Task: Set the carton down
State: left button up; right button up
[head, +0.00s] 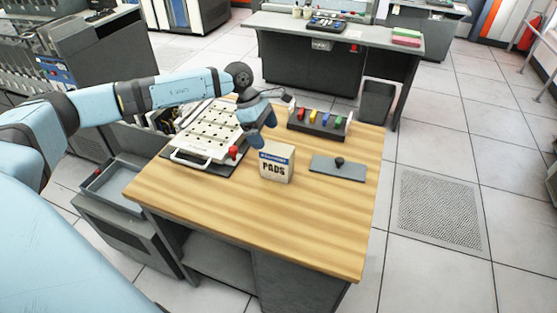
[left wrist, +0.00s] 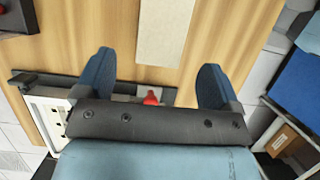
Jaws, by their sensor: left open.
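The carton (head: 277,163), a cream box with a blue band and the word PADS, stands upright on the wooden table (head: 290,225). My left gripper (head: 263,132) is just behind and above it in the head view. In the left wrist view the two blue fingers of my left gripper (left wrist: 157,60) are spread wide, with nothing gripped. A pale cream face, which looks like the carton (left wrist: 165,30), lies ahead between the fingertips. I see no finger touching it. My right gripper is not in view.
A white punch board (head: 208,133) with a red knob (head: 233,152) is left of the carton. A dark rack with coloured pieces (head: 319,122) stands behind it. A grey plate with a black knob (head: 338,166) lies to the right. The table front is clear.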

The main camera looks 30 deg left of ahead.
aim_at(276, 148)
pick_arm(q)
jog(key=x, duration=0.2)
jog(key=shift+w+d+f, duration=0.1)
jog(key=shift+d+f, duration=0.1)
jog(key=shift+f, duration=0.1)
jog(key=shift+d+r+p+x, duration=0.1)
jog(key=shift+d+x, duration=0.1)
jog(key=shift+x, duration=0.8)
jog(key=shift+d+r+p+x, duration=0.1)
jog(key=shift+d+p+x, duration=0.1)
jog(key=shift+x, duration=0.8)
jog(key=shift+d+r+p+x, duration=0.1)
jog(key=shift+d+x, duration=0.15)
jog(key=shift+x, duration=0.75)
jog(key=c, duration=1.1)
